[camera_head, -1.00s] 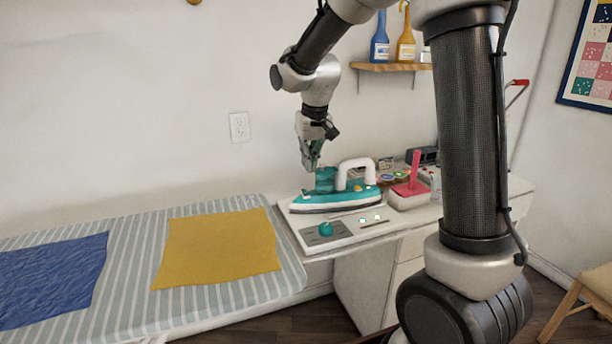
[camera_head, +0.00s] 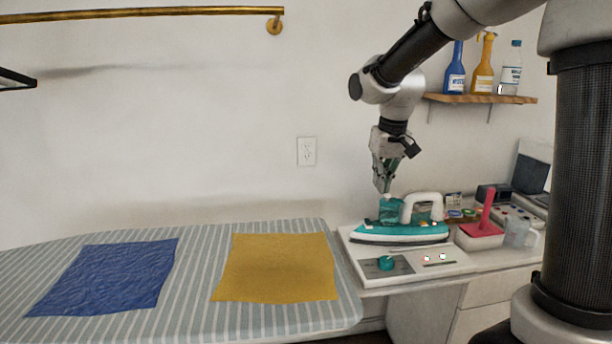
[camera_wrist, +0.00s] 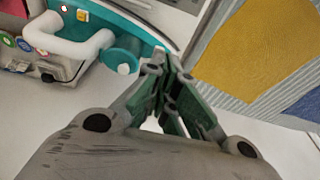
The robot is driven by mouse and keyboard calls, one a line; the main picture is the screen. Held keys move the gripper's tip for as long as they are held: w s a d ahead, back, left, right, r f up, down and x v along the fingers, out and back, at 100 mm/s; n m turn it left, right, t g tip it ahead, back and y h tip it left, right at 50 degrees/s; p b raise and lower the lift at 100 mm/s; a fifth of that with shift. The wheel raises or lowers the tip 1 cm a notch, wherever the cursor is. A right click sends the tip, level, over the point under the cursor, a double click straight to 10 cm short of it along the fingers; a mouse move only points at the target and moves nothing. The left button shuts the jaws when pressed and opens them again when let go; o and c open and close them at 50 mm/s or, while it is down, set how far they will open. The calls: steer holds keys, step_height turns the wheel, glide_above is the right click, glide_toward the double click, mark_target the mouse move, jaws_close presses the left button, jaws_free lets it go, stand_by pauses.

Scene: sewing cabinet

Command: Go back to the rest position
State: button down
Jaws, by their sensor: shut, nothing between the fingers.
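My gripper (camera_head: 383,188) is shut and empty. In the head view its fingertips point down, just above and behind the teal tank of the steam iron (camera_head: 400,232). The iron is teal with a white handle and sits on its white base station (camera_head: 405,268), which has a teal knob. In the wrist view my gripper (camera_wrist: 160,68) shows with its fingers together, and part of the iron (camera_wrist: 120,52) lies beyond it at the upper left.
A striped ironing board (camera_head: 200,322) holds a blue cloth (camera_head: 108,277) and a yellow cloth (camera_head: 276,267). A red-handled tool (camera_head: 484,222) and a clear cup (camera_head: 518,234) stand right of the iron. A wall shelf (camera_head: 480,99) with several bottles is near my arm.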

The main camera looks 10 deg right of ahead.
steer(key=s+d+r+t, duration=0.1)
steer(key=s+d, duration=0.3)
steer(key=s, duration=0.9)
steer(key=s+d+r, duration=0.1)
steer(key=s+d, duration=0.3)
steer(key=s, duration=1)
steer(key=shift+d+r+m+t, duration=0.2)
steer(key=shift+d+m+t, duration=0.2)
